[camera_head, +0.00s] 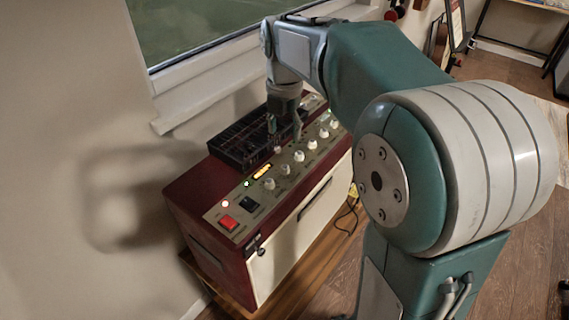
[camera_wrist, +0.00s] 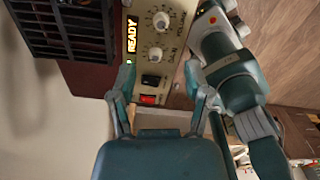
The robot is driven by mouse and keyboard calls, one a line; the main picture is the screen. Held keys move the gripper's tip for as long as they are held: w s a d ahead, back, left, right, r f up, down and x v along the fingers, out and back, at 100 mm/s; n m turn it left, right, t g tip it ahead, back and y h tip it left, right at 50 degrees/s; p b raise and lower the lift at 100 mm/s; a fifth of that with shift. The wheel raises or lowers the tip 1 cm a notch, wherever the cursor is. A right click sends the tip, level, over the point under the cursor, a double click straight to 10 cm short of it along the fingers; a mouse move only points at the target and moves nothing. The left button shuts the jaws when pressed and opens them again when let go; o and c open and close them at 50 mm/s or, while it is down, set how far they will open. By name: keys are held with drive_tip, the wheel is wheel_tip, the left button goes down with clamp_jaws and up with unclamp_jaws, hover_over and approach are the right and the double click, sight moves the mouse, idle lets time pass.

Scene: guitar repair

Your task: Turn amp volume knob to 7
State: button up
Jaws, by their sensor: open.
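The amp (camera_head: 185,200) is a dark red box with a cream front and a control panel on top. The volume knob (camera_wrist: 161,20) is cream, beside the word VOLUME in the wrist view; in the head view it seems to be the second knob from the switches (camera_head: 285,169). Its pointer setting is too small to read. The gain knob (camera_wrist: 155,53) is next to it. My gripper (camera_head: 284,136) is open and empty above the amp top, apart from the volume knob. In the wrist view its fingers (camera_wrist: 160,77) show either side of the black switch.
A lit display (camera_wrist: 131,36) reads READY. A red switch (camera_head: 228,222) and a black switch (camera_head: 249,203) sit at the panel's near end. A black grille (camera_head: 235,145) rises behind the panel. More knobs (camera_head: 323,133) continue along it. A window sill (camera_head: 190,107) and wall are close behind.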

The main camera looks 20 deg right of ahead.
sight(285, 166)
wheel_tip(285, 166, down, 11)
drive_tip(key=shift+r, duration=0.15)
idle(0.4)
clamp_jaws()
